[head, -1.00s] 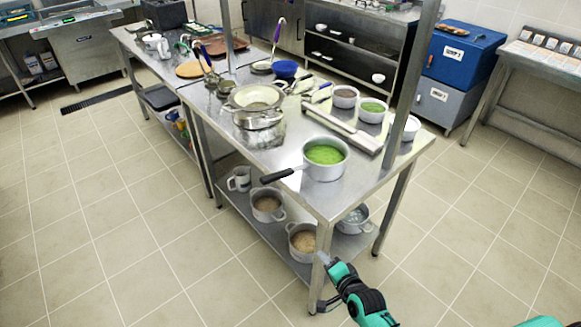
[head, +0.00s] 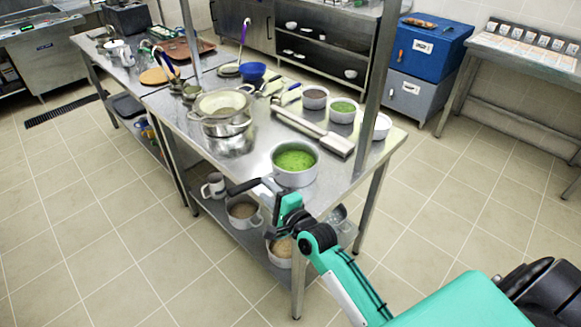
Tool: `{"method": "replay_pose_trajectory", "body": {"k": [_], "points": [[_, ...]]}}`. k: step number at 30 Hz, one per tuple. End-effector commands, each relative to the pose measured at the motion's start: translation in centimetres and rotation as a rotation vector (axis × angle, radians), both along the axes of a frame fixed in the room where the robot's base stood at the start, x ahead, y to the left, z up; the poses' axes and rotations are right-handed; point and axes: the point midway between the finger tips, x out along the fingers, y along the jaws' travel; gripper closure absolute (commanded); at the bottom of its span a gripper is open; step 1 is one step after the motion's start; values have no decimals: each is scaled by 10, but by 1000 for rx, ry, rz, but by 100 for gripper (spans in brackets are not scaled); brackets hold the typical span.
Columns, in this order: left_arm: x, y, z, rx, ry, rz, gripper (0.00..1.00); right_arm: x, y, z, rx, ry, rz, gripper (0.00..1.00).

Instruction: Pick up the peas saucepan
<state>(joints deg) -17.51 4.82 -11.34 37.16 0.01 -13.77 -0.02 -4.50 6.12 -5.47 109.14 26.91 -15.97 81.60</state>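The peas saucepan (head: 294,178) stands upright near the front corner of the steel worktable (head: 335,178). It is a light metal pan filled with bright green peas (head: 295,160). My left gripper is not in view.
A strainer on a pot (head: 222,122) stands left of the saucepan. A long metal tool (head: 315,132) and small tubs (head: 343,111) lie behind it. A post (head: 378,75) rises at the right. Several pots (head: 243,212) sit on the lower shelf. The floor in front is clear.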

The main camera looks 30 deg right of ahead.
Motion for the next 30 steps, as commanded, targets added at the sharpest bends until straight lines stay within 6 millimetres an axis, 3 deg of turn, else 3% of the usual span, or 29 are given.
{"method": "replay_pose_trajectory", "body": {"k": [11, 19, 29, 30], "points": [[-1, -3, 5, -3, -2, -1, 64, 29, 5, 1, -2, 1, 1, 61], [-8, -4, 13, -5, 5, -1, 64, 64, 9, 2, -2, 1, 1, 61], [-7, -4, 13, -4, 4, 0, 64, 71, 11, 0, -2, 1, 0, 61], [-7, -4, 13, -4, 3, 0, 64, 70, 11, 0, -2, 1, 0, 65]]}}
